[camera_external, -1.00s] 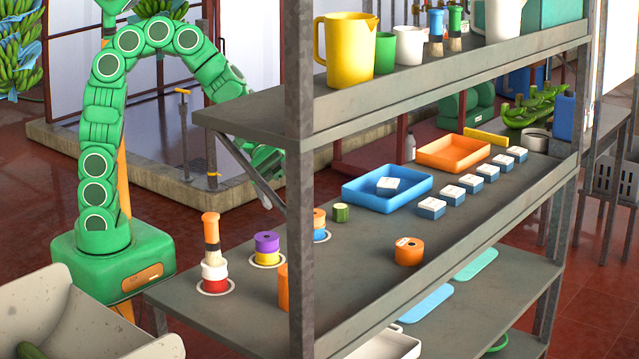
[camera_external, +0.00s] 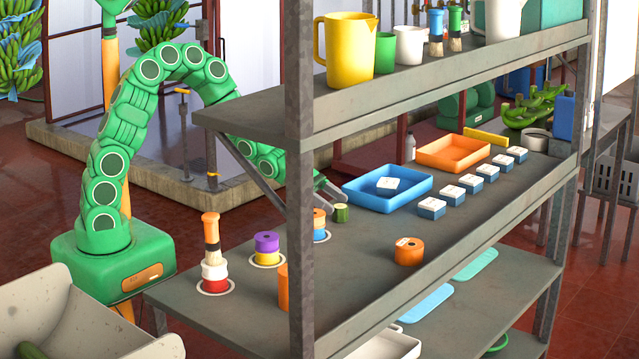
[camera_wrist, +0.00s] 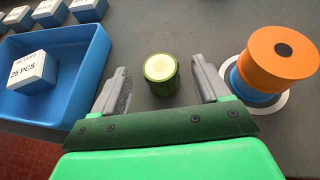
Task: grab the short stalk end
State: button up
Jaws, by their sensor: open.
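The short stalk end (camera_external: 341,213) is a small green cylinder with a pale cut top, standing upright on the grey shelf. In the wrist view the stalk end (camera_wrist: 161,73) lies ahead of and between my two fingers, with a gap on each side. My gripper (camera_wrist: 160,84) is open and empty, its grey fingers spread either side of the stalk end. In the external view my gripper (camera_external: 329,194) reaches in from the left just behind the stalk end, partly hidden by the shelf post.
An orange and blue stack (camera_wrist: 274,65) stands close to my right finger in the wrist view. A blue tray (camera_wrist: 75,85) holding a white-topped box (camera_wrist: 33,70) is close on the left. An orange roll (camera_external: 408,251) stands nearer the shelf's front. The upper shelf (camera_external: 440,85) overhangs.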

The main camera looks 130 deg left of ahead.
aim_at(339, 206)
jog(key=shift+x, duration=2.5)
jog(key=shift+c, duration=0.2)
jog(key=c, duration=1)
